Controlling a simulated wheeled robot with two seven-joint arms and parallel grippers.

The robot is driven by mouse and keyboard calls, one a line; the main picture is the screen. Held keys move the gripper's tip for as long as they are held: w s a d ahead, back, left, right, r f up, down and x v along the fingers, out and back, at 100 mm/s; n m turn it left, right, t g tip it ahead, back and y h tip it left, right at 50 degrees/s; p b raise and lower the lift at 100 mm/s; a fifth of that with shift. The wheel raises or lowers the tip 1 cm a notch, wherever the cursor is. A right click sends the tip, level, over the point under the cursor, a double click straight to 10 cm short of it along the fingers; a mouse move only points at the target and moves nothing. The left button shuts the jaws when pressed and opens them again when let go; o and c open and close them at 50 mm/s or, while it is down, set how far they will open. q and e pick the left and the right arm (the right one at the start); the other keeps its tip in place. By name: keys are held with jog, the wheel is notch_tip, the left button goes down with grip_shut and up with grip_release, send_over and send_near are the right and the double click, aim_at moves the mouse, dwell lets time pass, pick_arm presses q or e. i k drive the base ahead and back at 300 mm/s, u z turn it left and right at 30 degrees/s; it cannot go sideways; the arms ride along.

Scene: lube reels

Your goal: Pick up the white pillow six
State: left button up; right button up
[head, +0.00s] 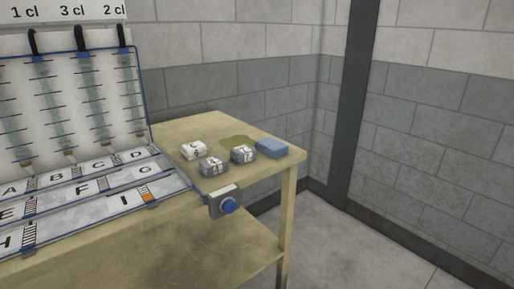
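A small white pillow (194,150) lies on the table top, right of the lettered board. It has dark markings, too small to read for certain. Neither of my grippers is in the head view, so nothing shows touching the pillow.
Two grey marked pillows (214,167) (243,155) and a blue block (271,149) lie close by. A grey box with a blue knob (225,202) sits at the front edge. The lettered board (120,192) fills the left.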

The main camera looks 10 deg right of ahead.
aim_at(194, 150)
jog(key=z, duration=1.6)
jog(key=i, duration=1.5)
jog(key=u, duration=3.5)
